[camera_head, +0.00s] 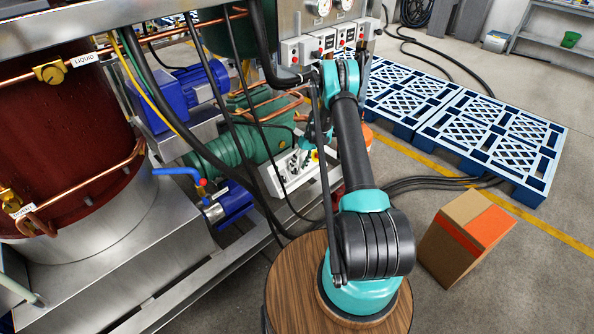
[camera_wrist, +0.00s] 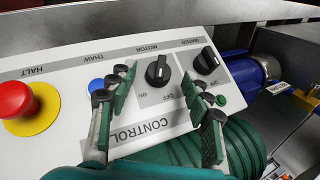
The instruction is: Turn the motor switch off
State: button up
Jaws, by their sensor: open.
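The white control panel (camera_wrist: 70,125) fills the middle of the wrist view, and part of it shows in the head view (camera_head: 284,184). The motor switch (camera_wrist: 158,71) is a black rotary knob beside the MOTOR label (camera_wrist: 150,49). Its grip bar stands roughly upright in the picture; I cannot tell its setting surely. My gripper (camera_wrist: 160,92) is open, with one green-padded finger to each side of the motor knob in the picture. The knob shows between the fingertips, with no visible contact.
A similar water knob (camera_wrist: 207,60) sits close right of the motor knob. A blue button (camera_wrist: 97,84), a green button (camera_wrist: 221,100) and the red halt button (camera_wrist: 16,98) are on the panel. Green machinery (camera_head: 225,150) and hanging cables crowd the area.

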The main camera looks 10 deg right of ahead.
aim_at(296, 169)
jog(key=shift+x, duration=1.45)
grip_shut()
jog(key=shift+s+a+n+t+h, duration=0.1)
jog(key=shift+a+n+t+h, duration=0.2)
jog(key=shift+n+h, duration=0.3)
jog(key=n+t+h, duration=0.1)
jog(key=n+h, duration=0.1)
jog(key=shift+d+t+h, duration=0.1)
jog(key=shift+t+h, duration=0.2)
jog(key=shift+h, duration=0.1)
grip_release()
jog(key=shift+r, duration=0.1)
notch_tip(296, 169, up, 12)
jog(key=shift+s, duration=0.3)
